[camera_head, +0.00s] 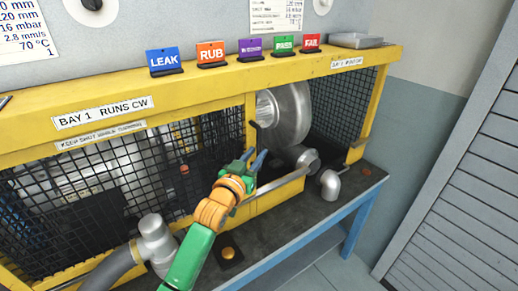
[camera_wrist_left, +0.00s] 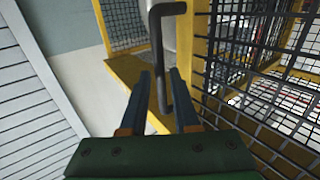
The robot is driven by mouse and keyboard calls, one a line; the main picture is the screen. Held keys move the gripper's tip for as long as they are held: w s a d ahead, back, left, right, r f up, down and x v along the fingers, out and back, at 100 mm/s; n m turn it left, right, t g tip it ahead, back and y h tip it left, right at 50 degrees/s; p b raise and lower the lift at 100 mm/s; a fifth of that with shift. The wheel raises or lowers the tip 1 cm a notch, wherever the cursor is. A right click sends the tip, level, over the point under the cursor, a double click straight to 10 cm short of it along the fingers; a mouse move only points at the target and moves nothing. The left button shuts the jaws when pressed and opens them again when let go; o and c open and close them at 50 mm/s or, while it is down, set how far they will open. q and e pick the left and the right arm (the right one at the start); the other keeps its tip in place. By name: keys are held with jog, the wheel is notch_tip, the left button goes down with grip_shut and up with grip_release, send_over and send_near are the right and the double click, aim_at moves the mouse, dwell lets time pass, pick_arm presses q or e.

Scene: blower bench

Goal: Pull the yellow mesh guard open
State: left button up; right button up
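The yellow-framed guard with black mesh (camera_head: 190,145) covers the left part of the bench front. Its mesh also shows at the right of the left wrist view (camera_wrist_left: 255,80). A dark bent bar handle (camera_wrist_left: 158,55) stands out beside the yellow post (camera_wrist_left: 200,45). My left gripper (camera_head: 256,160) is in front of the guard's right edge, fingers pointing at it. In the left wrist view its two fingers (camera_wrist_left: 160,95) are apart, with the handle's lower part seen between them. I cannot tell whether the fingers touch it. My right gripper is out of view.
A silver blower housing (camera_head: 287,108) shows in the opening right of the guard. Several coloured signs (camera_head: 211,54) stand on the yellow top beam (camera_head: 110,86). Floor is clear at right.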

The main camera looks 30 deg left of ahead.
pick_arm(q)
jog(key=shift+w+a+f, duration=0.1)
jog(key=shift+w+a, duration=0.1)
jog(key=shift+w, duration=0.5)
jog(key=shift+w+a, duration=0.15)
jog(key=shift+w, duration=0.55)
grip_shut()
dwell(0.4)
